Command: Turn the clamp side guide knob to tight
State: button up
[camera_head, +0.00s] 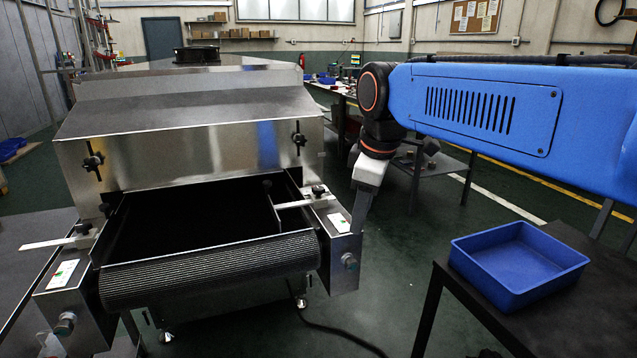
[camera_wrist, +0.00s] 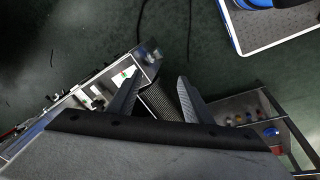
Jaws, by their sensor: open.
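The tunnel dryer (camera_head: 190,130) is a steel machine with a dark mesh belt (camera_head: 210,268) at its mouth. A black side guide knob (camera_head: 318,190) sits on a pale clamp block at the right of the belt, by a guide bar. A second black guide knob (camera_head: 83,229) sits at the left with another bar. I cannot tell how tight either is. My gripper (camera_head: 358,226) points down just right of the right side housing, apart from the right knob. In the wrist view my gripper (camera_wrist: 159,78) is open and empty, its fingers over the belt end (camera_wrist: 160,101).
Two black hood knobs are on the hood front, left (camera_head: 93,162) and right (camera_head: 299,140). A round knob (camera_head: 348,261) projects from the right housing. A blue bin (camera_head: 515,262) stands on a dark table at right. Dark floor lies between table and dryer, with a cable.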

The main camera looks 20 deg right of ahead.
jog(key=w+r+n+g, duration=0.1)
jog(key=w+r+n, duration=0.75)
jog(key=w, duration=0.35)
jog(key=n+g, duration=0.2)
jog(key=n, duration=0.7)
send_near(319, 188)
jog(key=shift+m, duration=0.25)
notch_tip(319, 188, down, 8)
jog(key=shift+r, duration=0.1)
jog(key=c, duration=1.1)
